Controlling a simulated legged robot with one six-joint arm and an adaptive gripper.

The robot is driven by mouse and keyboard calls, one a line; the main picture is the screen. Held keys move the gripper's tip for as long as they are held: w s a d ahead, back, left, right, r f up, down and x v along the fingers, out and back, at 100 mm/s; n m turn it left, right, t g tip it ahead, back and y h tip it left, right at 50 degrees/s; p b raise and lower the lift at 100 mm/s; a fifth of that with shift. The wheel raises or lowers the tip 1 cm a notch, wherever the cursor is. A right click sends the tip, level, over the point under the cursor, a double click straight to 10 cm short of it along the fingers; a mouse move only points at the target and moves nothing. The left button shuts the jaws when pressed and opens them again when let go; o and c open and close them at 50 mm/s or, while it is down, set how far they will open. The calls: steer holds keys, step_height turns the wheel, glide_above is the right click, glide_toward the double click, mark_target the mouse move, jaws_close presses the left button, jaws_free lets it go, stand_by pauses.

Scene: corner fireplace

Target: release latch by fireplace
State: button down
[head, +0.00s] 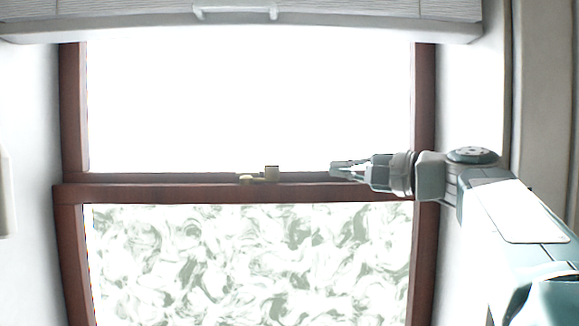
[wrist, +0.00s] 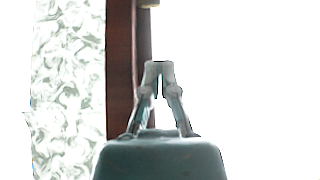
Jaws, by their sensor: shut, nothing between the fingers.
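The latch (head: 258,176) is a small brass piece on the dark red-brown middle rail of a sash window, near the rail's centre in the head view. Part of it shows at the top edge of the wrist view (wrist: 148,3). My gripper (head: 334,169) points left along the rail, to the right of the latch and apart from it. In the wrist view my gripper (wrist: 158,66) has its fingertips together with nothing between them, and the rail runs up beside and beyond them. No fireplace shows in either view.
The window frame (head: 73,110) is red-brown wood. The upper pane (head: 250,100) is bright white and the lower pane (head: 250,260) has a green marbled pattern. Space between my gripper and the latch looks clear.

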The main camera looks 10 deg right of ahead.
mark_target(286, 183)
steer(key=x, duration=1)
steer(key=shift+s+a, duration=0.1)
steer(key=shift+a, duration=0.45)
steer(key=shift+a, duration=0.2)
